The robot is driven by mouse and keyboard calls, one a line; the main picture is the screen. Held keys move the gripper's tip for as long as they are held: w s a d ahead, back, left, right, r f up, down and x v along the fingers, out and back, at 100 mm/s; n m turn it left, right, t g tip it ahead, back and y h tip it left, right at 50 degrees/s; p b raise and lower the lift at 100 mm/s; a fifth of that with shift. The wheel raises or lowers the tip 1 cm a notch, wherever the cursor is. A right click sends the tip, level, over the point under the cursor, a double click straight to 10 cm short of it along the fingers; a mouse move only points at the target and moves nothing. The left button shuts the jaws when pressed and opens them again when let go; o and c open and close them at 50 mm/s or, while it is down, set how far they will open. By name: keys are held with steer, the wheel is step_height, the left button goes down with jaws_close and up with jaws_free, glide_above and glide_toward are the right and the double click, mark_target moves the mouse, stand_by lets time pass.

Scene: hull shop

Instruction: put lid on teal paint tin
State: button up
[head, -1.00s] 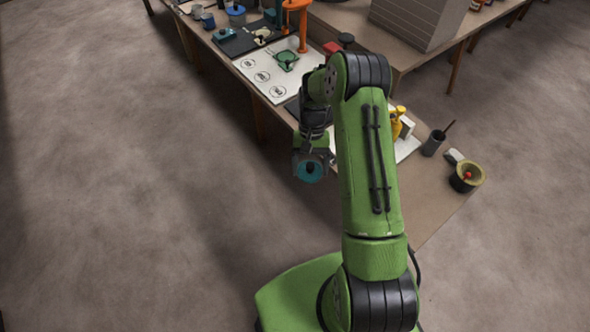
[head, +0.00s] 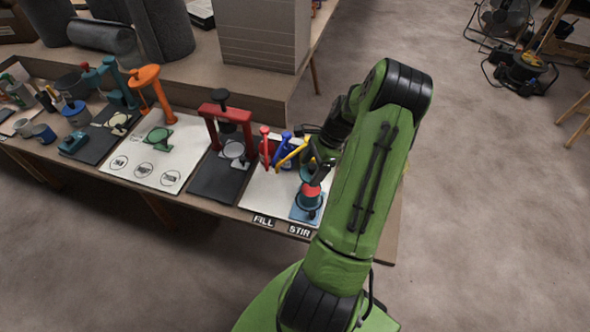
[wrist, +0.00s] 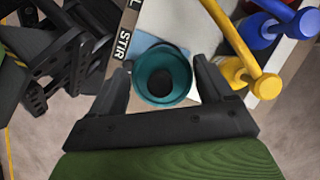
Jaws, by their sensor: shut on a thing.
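In the head view my gripper (head: 314,165) is partly hidden by my arm, over the blue mat (head: 299,213) by the STIR label. A teal tin (head: 308,203) with a red patch above it stands on that mat, below the gripper. In the wrist view the lid hides what lies under it. I cannot tell whether lid and tin touch.
Red (head: 265,147), blue (head: 284,146) and yellow (head: 292,152) dispensers stand close left of the gripper. A dark red press (head: 214,128) and an orange stand (head: 152,90) are farther left. A large grey box (head: 262,35) stands on the table behind.

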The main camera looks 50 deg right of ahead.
steer(key=shift+s+f+b, duration=0.15)
steer(key=shift+f+b, duration=0.4)
step_height(320, 180, down, 5)
steer(key=b, duration=0.4)
steer(key=shift+f, duration=0.15)
steer(key=shift+a+p, duration=0.1)
steer(key=shift+p, duration=0.4)
stand_by(0.4)
steer(key=shift+f+p, duration=0.1)
steer(key=shift+p, duration=0.35)
stand_by(1.0)
steer(key=o, duration=0.9)
